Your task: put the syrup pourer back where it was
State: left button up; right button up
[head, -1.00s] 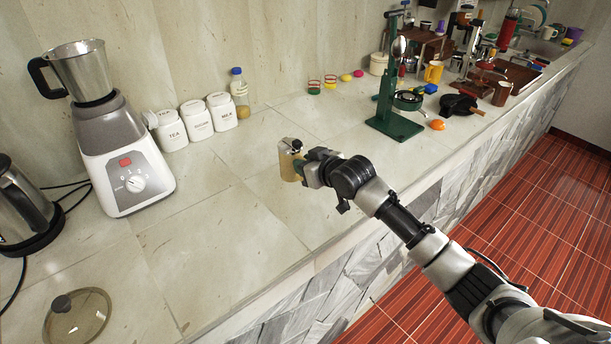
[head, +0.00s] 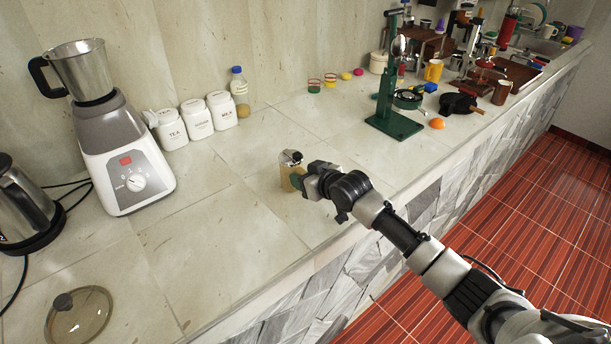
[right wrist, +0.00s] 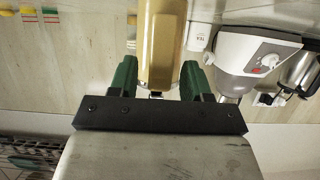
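The syrup pourer (head: 287,179) is a small amber container with a dark and silver top. It is upright over the counter (head: 215,225), near the middle of the head view; I cannot tell if its base touches the stone. My right gripper (head: 299,181) reaches it from the right. My left gripper is not in view.
A blender (head: 122,150), white canisters (head: 196,120) and a bottle (head: 239,92) stand at the back left. A glass lid (head: 78,318) lies at the front left. A green press stand (head: 393,125) is to the right. The counter around the pourer is clear.

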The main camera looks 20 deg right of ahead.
jog(key=shift+r, duration=0.15)
jog(key=v, duration=1.2)
